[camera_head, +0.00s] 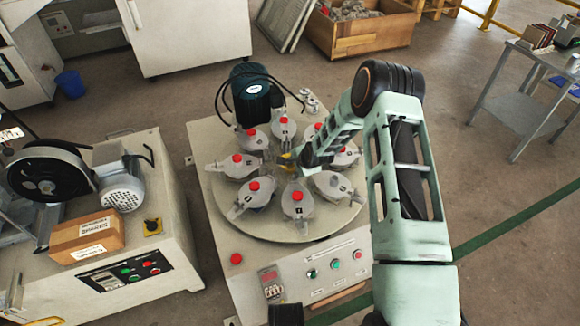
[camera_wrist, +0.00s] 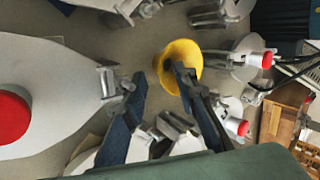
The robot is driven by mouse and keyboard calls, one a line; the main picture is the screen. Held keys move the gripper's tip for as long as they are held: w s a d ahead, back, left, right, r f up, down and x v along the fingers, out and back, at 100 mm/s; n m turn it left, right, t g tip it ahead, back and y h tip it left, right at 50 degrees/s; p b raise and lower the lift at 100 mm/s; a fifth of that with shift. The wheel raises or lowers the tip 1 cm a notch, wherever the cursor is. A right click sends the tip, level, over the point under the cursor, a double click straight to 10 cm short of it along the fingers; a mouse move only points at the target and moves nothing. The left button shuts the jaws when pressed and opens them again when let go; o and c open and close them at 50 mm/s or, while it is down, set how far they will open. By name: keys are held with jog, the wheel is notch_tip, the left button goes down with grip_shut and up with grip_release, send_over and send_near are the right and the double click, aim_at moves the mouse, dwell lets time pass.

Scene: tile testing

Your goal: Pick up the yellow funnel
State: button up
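The yellow funnel (camera_wrist: 183,49) shows in the wrist view as a round yellow rim with a dark opening, above the middle. In the head view only a small patch of yellow (camera_head: 285,157) shows by my fingertips, at the middle of the round platform (camera_head: 310,232); the arm hides the rest. My gripper (camera_wrist: 158,74) is open, its two dark blue finger pads apart with nothing held between them. The right finger overlaps the funnel's lower edge in the wrist view; I cannot tell whether they touch. The left finger is clear of it.
Several grey lidded pots with red knobs, such as this one (camera_head: 298,200), ring the platform close around my gripper. A dark motor with cables (camera_head: 250,95) stands behind. A belt machine (camera_head: 75,180) with a cardboard box (camera_head: 87,236) is at left.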

jog(key=b+x, duration=0.1)
jog(key=x, duration=0.1)
jog(key=b+x, duration=0.1)
jog(key=x, duration=0.1)
jog(key=shift+w+d+f, duration=0.1)
jog(key=shift+w+f, duration=0.15)
jog(key=shift+w, duration=0.2)
jog(key=shift+c, duration=0.6)
grip_shut()
